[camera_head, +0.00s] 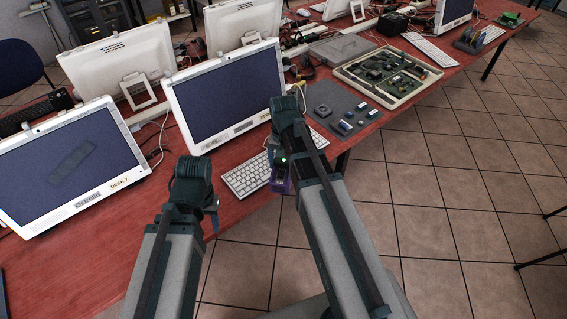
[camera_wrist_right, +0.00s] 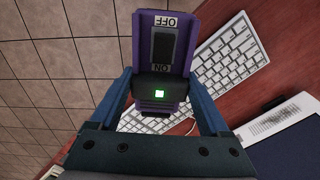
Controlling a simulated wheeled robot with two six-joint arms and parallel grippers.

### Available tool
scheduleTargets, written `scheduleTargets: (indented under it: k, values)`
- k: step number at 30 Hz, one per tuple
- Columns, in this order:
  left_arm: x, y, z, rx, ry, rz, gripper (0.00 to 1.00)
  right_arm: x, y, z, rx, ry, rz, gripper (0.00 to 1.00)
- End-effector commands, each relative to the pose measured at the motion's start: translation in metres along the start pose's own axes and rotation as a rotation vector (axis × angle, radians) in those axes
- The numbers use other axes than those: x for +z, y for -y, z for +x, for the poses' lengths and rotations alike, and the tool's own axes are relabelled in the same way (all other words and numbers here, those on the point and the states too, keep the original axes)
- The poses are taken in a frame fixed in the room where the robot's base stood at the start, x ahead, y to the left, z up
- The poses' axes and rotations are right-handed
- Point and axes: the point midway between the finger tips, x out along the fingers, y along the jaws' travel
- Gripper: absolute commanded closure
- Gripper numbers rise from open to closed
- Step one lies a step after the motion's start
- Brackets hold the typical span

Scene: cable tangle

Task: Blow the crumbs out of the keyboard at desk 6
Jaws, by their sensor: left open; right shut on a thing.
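A white keyboard (camera_head: 248,175) lies on the red desk in front of the middle monitor; it also shows in the right wrist view (camera_wrist_right: 228,62). My right gripper (camera_wrist_right: 160,88) is shut on a purple device (camera_wrist_right: 145,45) with a dark slide switch marked OFF and ON. A green light (camera_wrist_right: 159,93) glows on the device.
The middle monitor (camera_head: 225,92) stands behind the keyboard. A left monitor (camera_head: 68,165) has a label that seems to read DESK 7. A grey mat (camera_head: 325,100) with small parts and a parts tray (camera_head: 388,72) lie to the right.

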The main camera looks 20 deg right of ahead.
Motion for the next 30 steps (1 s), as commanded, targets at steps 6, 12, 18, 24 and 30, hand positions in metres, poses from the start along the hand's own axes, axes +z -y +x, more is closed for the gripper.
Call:
scheduleTargets:
  k: [6, 12, 18, 24, 30]
  values:
    - [0.000, 0.000, 0.000, 0.000, 0.000, 0.000, 0.50, 0.005, 0.004, 0.000, 0.000, 0.000, -0.002, 0.72]
    - [0.000, 0.000, 0.000, 0.000, 0.000, 0.000, 0.50, 0.012, 0.010, 0.000, 0.000, 0.000, -0.001, 0.72]
    - [0.000, 0.000, 0.000, 0.000, 0.000, 0.000, 0.50, 0.020, 0.016, 0.000, 0.000, 0.000, -0.002, 0.72]
    - [0.000, 0.000, 0.000, 0.000, 0.000, 0.000, 0.50, 0.027, 0.022, 0.000, 0.000, 0.000, -0.001, 0.72]
    - [0.000, 0.000, 0.000, 0.000, 0.000, 0.000, 0.50, 0.034, 0.028, 0.000, 0.000, 0.000, -0.002, 0.72]
